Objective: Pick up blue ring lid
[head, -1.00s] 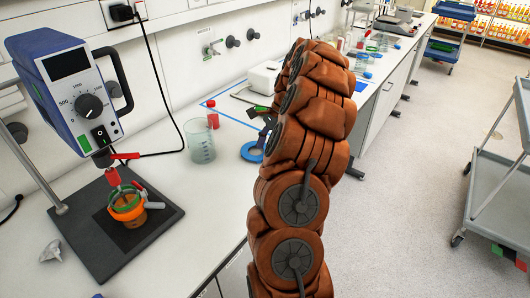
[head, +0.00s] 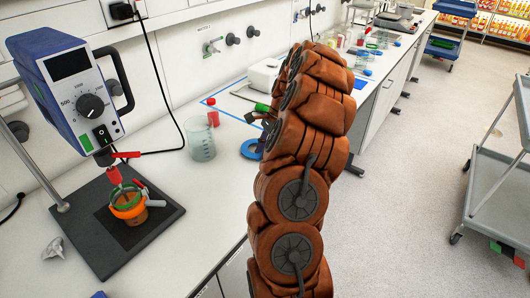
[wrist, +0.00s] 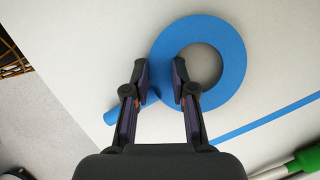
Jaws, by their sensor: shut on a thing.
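The blue ring lid (wrist: 227,84) is a flat ring with a round hole and a short tab at its lower left. My gripper (wrist: 160,82) has its two dark fingers on either side of the ring's left band, one at the outer edge and one by the hole, shut on it. In the head view the ring lid (head: 249,149) shows at the counter's right part, partly hidden by my arm. My fingers are mostly hidden there. I cannot tell whether the ring touches the counter.
A glass beaker (head: 201,140) and a red-capped bottle (head: 213,114) stand left of the ring. A blue overhead stirrer (head: 68,95) with an orange-rimmed cup (head: 128,205) stands further left. A green-ended item (wrist: 308,158) lies at the lower right of the wrist view. A grey cart (head: 495,190) stands right.

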